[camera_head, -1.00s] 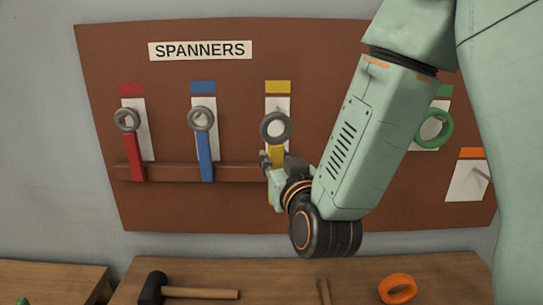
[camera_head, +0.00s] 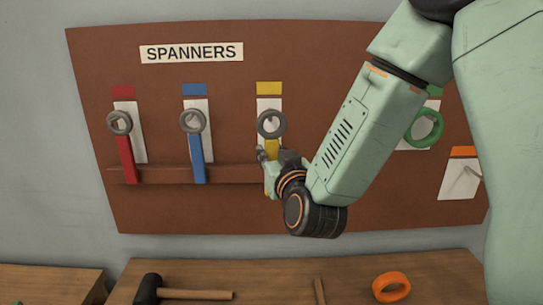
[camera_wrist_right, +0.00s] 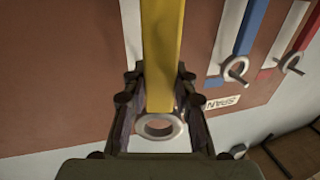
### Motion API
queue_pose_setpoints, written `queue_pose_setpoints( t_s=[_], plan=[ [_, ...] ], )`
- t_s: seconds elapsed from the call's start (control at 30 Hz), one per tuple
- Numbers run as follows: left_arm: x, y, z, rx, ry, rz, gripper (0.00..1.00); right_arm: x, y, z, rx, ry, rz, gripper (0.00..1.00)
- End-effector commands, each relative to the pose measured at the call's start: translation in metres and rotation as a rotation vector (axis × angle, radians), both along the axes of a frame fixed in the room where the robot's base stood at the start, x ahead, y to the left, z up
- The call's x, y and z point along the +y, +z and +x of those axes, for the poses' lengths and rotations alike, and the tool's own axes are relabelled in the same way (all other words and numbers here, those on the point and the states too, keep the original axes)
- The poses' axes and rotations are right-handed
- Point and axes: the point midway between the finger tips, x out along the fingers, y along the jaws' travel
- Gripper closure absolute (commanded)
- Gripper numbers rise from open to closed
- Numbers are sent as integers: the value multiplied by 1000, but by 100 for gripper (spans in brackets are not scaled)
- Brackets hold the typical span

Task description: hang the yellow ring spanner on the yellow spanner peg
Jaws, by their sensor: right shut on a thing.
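The yellow ring spanner has a grey ring (camera_head: 271,124) at its top and a yellow handle (camera_head: 273,149). It is upright in front of the white backing panel (camera_head: 264,104) under the yellow label. My right gripper (camera_head: 270,159) is shut on the yellow handle below the ring. In the right wrist view, the yellow handle (camera_wrist_right: 162,45) runs between the two fingers (camera_wrist_right: 159,82), and the grey ring (camera_wrist_right: 160,127) shows beyond them. The yellow peg cannot be made out, so I cannot tell whether it passes through the ring. My left gripper is not in view.
Red (camera_head: 127,158) and blue (camera_head: 198,158) spanners hang on pegs to the left. A green ring (camera_head: 427,128) is on the right, near an empty peg (camera_head: 468,172) under an orange label. Below, the bench (camera_head: 260,283) holds a mallet (camera_head: 190,293) and an orange ring (camera_head: 390,287).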

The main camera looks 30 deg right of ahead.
Motion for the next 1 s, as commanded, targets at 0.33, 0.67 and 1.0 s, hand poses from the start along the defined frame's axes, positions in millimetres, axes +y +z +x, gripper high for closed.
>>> queue_pose_setpoints(
  t_s=[0.33, 0.67, 1.0],
  plan=[
    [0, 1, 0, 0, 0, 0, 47, -9, -1, 16, -2, 0, -2, 100],
    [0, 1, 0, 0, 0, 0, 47, -18, -2, 30, -1, 0, -1, 100],
    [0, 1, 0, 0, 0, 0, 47, -27, -2, 44, -2, 0, -2, 100]
  ],
)
